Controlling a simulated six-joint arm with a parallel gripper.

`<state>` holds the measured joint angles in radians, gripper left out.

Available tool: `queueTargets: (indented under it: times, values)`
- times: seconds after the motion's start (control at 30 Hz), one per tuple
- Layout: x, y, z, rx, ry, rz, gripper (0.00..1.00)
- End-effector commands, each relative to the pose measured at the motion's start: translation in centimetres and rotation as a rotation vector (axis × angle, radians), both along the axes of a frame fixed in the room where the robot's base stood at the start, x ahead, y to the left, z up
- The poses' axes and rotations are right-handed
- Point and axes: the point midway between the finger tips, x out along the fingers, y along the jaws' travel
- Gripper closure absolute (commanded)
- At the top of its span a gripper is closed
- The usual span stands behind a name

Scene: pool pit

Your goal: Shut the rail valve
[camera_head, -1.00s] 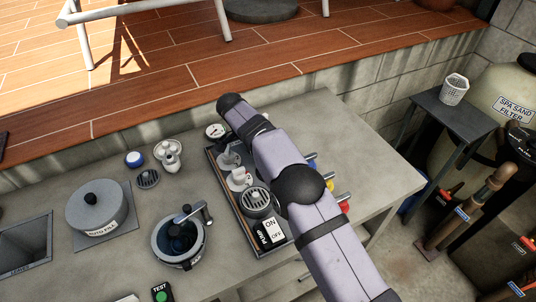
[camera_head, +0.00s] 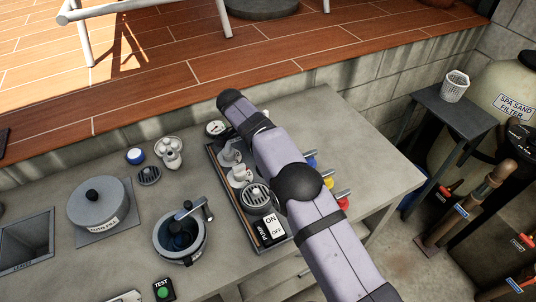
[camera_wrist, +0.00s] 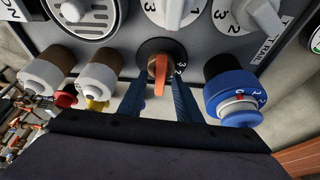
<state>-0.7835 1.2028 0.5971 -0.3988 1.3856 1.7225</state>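In the wrist view, an orange handle (camera_wrist: 160,75) on a dark round dial with a "3" beside it points toward me. The two dark blue fingers of my gripper (camera_wrist: 158,86) stand open on either side of this handle, with a narrow gap at each side. Part of a label ending in "RAIL" (camera_wrist: 272,45) shows on the panel at the upper right; I cannot tell for sure which knob it names. In the head view, my arm covers part of the control panel (camera_head: 240,213), and the gripper and orange handle are hidden.
A blue knob (camera_wrist: 235,98) is close right of the fingers. Two white-and-brown knobs (camera_wrist: 43,72) are close on the left. White numbered dials (camera_wrist: 175,8) sit above. In the head view, a pump switch (camera_head: 270,229) and a cranked pot (camera_head: 181,237) stand on the counter.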

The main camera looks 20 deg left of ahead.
Motion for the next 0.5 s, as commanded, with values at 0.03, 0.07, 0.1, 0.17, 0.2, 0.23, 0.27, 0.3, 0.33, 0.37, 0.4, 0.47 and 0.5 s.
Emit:
queueTargets:
  times: [0.03,0.07,0.1,0.17,0.2,0.23,0.27,0.3,0.33,0.37,0.4,0.47,0.5]
  values:
    - [0.0,0.1,0.1,0.001,-0.001,0.0,0.69]
    - [0.0,0.1,0.2,0.001,-0.001,0.0,0.69]
    - [-0.1,0.2,0.4,0.001,-0.001,0.0,0.69]
    - [-0.2,0.4,0.8,0.002,-0.002,0.001,0.69]
    - [-0.3,0.5,1.1,0.002,-0.003,0.002,0.69]
    - [-0.4,0.6,1.5,0.002,-0.003,0.002,0.69]
    - [-0.5,0.8,1.8,0.004,-0.003,0.002,0.69]
    - [-0.7,0.9,2.3,0.004,-0.003,0.001,0.69]
    - [-0.7,1.0,2.7,0.003,-0.002,0.001,0.69]
    - [-0.8,1.1,3.1,0.003,-0.003,0.001,0.69]
    - [-0.9,1.2,3.6,0.003,-0.003,0.001,0.69]
    - [-1.1,1.4,4.3,0.003,-0.002,0.002,0.69]
    - [-1.3,1.5,4.7,0.003,-0.001,0.001,0.69]
